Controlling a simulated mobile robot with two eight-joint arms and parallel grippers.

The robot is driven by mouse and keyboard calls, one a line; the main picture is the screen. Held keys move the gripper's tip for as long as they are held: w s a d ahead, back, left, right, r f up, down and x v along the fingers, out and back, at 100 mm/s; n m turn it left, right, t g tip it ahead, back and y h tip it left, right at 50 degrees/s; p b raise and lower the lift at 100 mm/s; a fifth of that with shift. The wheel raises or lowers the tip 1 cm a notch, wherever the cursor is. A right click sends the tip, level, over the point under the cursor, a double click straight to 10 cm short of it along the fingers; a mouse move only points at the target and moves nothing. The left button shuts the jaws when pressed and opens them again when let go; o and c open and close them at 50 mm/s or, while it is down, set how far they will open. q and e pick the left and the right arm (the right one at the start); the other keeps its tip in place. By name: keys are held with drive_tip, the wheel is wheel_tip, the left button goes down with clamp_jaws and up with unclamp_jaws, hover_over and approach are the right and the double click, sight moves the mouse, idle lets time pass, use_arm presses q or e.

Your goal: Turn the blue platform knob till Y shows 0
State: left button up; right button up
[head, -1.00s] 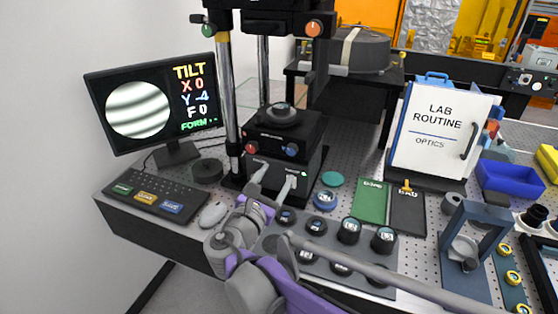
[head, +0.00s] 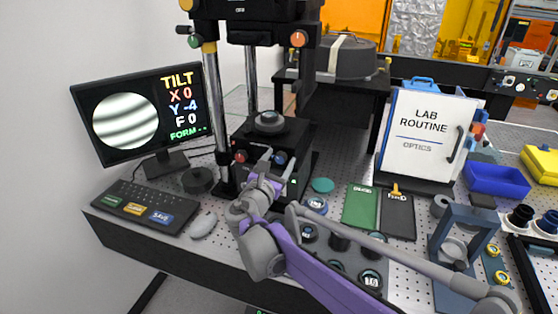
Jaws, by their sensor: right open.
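The monitor (head: 140,113) at left shows X 0, Y -4 and F 0 beside a round image with slightly curved grey bands. The blue platform knob (head: 280,158) is on the front of the black platform block of the interferometer, right of a red knob (head: 240,156). My right gripper (head: 276,164) is open, with its two pale fingertips just in front of the blue knob, seemingly one to each side. I cannot tell whether they touch it. My left gripper is not in view.
A keyboard (head: 135,205) and mouse (head: 203,225) lie left of my right arm. Lens cells, a green mat (head: 360,206) and a lab routine board (head: 425,138) stand to the right. Steel posts (head: 214,105) rise beside the platform.

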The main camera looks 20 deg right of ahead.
clamp_jaws()
drive_tip(key=shift+m, duration=0.4)
drive_tip(key=m+p, duration=0.2)
drive_tip(key=m, duration=0.2)
drive_tip(key=shift+m+p, duration=0.6)
drive_tip(key=shift+m, duration=1.6)
drive_tip(key=shift+s+f, duration=0.1)
drive_tip(key=shift+m, duration=0.3)
unclamp_jaws()
